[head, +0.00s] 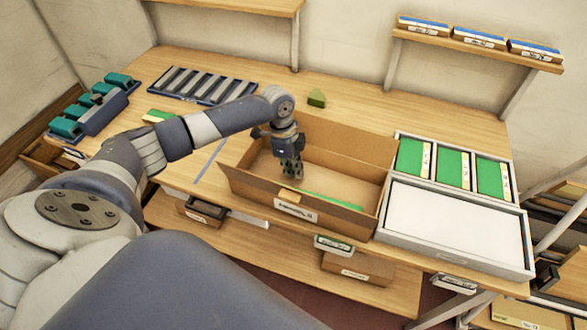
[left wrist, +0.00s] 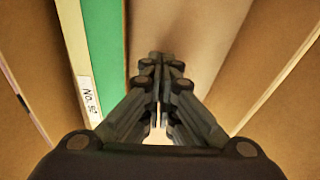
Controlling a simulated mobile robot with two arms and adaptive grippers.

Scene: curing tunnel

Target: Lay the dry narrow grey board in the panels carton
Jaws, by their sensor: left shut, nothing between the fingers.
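The open cardboard carton (head: 250,188) stands at the middle of the bench, with a label on its front whose text I cannot read. A narrow green strip (head: 333,200) lies in it along the near wall; a green strip with a wood-coloured edge and a small white tag also shows in the left wrist view (left wrist: 108,50). My left gripper (head: 291,175) points down inside the carton, shut and empty, beside the green strip (left wrist: 158,125). I see no grey board in the carton. Several narrow grey strips (head: 203,86) sit in a dark blue rack at the back left. My right gripper is out of view.
A grey tray (head: 530,255) with a white surface and several green panels (head: 453,168) stand right of the carton. A green wedge (head: 316,98) lies behind it. Teal-topped blocks (head: 90,98) stand at far left. A shelf (head: 478,48) hangs at the back right.

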